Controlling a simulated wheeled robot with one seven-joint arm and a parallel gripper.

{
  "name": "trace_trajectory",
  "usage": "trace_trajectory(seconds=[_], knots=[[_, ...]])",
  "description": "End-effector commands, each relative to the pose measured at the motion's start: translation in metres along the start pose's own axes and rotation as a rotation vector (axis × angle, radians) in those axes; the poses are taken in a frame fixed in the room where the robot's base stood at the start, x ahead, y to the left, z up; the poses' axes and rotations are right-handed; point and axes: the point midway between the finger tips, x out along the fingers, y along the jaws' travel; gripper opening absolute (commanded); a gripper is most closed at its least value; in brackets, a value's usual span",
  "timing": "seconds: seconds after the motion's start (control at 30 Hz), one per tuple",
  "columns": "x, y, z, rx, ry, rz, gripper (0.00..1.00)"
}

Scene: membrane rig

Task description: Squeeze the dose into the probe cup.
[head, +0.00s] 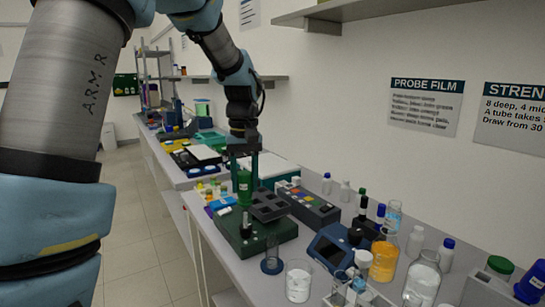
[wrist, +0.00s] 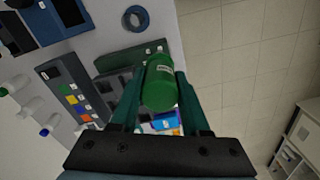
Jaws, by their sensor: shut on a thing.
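My gripper (head: 244,178) is shut on a green bottle (head: 244,187), above the left part of a dark green rig (head: 262,240). In the wrist view, my gripper's two green fingers (wrist: 158,104) press the green bottle (wrist: 161,86) from both sides, and its pale tip points away from my wrist. The rig carries a dark block with square wells (head: 269,206) and a small dark post with a light top. The rig also shows partly behind the bottle in the wrist view (wrist: 130,56). I cannot tell which part is the probe cup.
A grey device with coloured buttons (head: 307,205) stands behind the rig. A glass cylinder (head: 272,262), a beaker of white material (head: 298,281), a blue device (head: 333,246) and an orange-filled bottle (head: 384,260) stand in front and to the right. Small coloured items sit left of the rig.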

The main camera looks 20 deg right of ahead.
Motion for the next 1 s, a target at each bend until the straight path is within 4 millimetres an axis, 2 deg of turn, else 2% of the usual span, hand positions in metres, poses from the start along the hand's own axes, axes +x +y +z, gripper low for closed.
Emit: trace_trajectory(seconds=[0.03, 0.1, 0.3, 0.43, 0.7, 1.0], knots=[[-0.018, 0.016, 0.009, 0.017, 0.005, 0.005, 0.00], [-0.035, 0.031, 0.022, 0.027, 0.002, 0.009, 0.00], [-0.063, 0.055, 0.045, 0.045, -0.006, 0.015, 0.00], [-0.062, 0.058, 0.048, 0.046, -0.008, 0.016, 0.00], [-0.037, 0.058, 0.049, 0.046, -0.008, 0.015, 0.00], [-0.037, 0.058, 0.048, 0.046, -0.008, 0.016, 0.00]])
